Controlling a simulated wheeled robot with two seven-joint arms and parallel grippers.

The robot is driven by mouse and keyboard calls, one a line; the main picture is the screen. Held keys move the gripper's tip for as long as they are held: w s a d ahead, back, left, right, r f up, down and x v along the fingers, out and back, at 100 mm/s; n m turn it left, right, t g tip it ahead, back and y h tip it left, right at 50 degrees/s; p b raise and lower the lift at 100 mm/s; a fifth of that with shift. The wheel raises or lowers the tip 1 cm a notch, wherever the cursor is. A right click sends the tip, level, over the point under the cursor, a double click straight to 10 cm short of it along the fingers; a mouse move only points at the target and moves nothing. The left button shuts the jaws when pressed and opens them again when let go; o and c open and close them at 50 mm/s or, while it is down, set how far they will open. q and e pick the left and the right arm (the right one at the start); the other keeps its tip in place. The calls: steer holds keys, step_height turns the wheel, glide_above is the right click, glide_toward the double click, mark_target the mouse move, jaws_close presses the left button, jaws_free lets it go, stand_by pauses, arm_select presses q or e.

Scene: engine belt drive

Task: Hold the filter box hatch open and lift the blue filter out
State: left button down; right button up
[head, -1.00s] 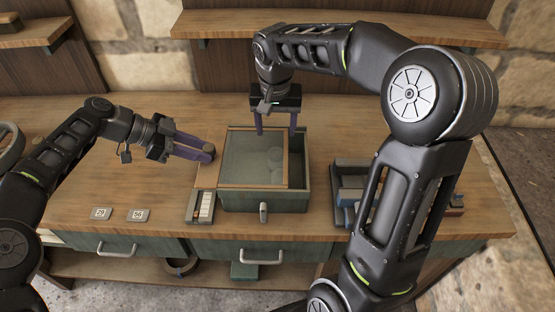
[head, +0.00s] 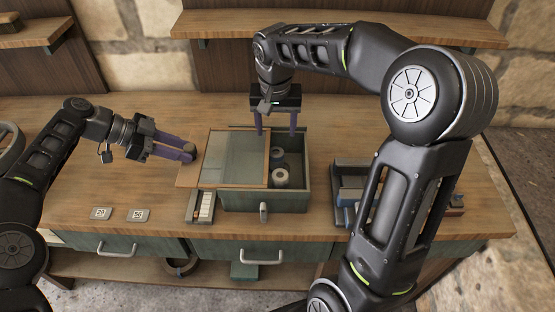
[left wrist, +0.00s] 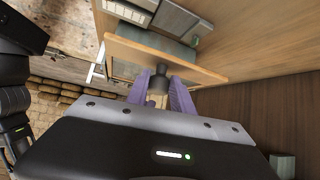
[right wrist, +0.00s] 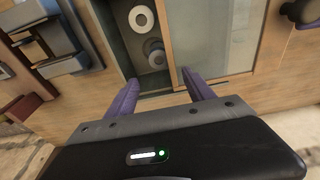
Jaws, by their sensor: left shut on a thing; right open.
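The green filter box (head: 290,198) stands on the bench. Its hatch (head: 236,160) is a clear panel in a wooden frame, slid left past the box's left side, so the right part of the box is open. I see no clearly blue filter there. My left gripper (head: 190,152) is shut on a dark knob (left wrist: 160,82) at the hatch's left edge. My right gripper (head: 276,130) is open and empty above the back of the box.
A tray of grey-blue blocks (head: 350,184) stands right of the box. A small case with white pieces (head: 204,206) is close at its left front. Two number tags, 29 (head: 101,213) and 56 (head: 138,214), lie further left. The bench behind the tags is clear.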

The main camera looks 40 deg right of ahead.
mark_target(220, 161)
arm_select(q)
steer(key=shift+w+a, duration=0.5)
steer(key=shift+a, duration=0.1)
steer(key=shift+d+r, duration=0.1)
steer(key=s+d, duration=0.4)
steer(key=d, duration=0.1)
steer(key=s+d, duration=0.2)
steer(key=d, duration=0.1)
steer(key=shift+s+d, duration=0.15)
steer(key=shift+s, duration=0.05)
steer(key=c, duration=1.5)
jaws_free()
steer(key=shift+s+d, duration=0.1)
steer(key=shift+d, duration=0.05)
steer(key=shift+c, duration=0.2)
steer(key=o, duration=0.5)
steer(key=shift+o, duration=0.2)
